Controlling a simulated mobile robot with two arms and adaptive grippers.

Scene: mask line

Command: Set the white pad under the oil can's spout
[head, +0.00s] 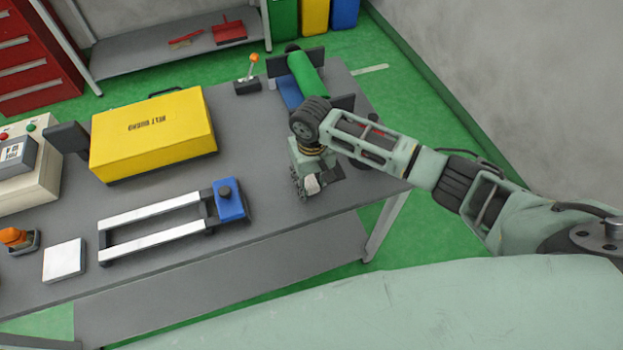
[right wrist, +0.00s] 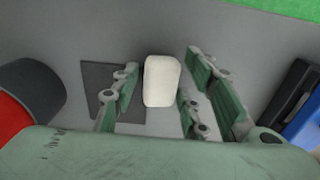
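The white pad (head: 312,185) is a small rounded block near the table's front right part. In the right wrist view the pad (right wrist: 161,81) lies between my right gripper's fingers, with narrow gaps beside it. My right gripper (head: 308,184) points down over it and is open. A flat dark square (right wrist: 100,92) is left of the pad in the wrist view. A round red and black thing (right wrist: 28,100), perhaps the oil can, stands farther left there. My arm largely hides that spot in the head view, and I cannot make out a spout. My left gripper is out of view.
A blue-ended frame with white rails (head: 150,215), a yellow case (head: 150,135) and a white square plate (head: 64,260) are on the grey table to the left. A green roller on a blue base (head: 303,72) stands behind my right arm.

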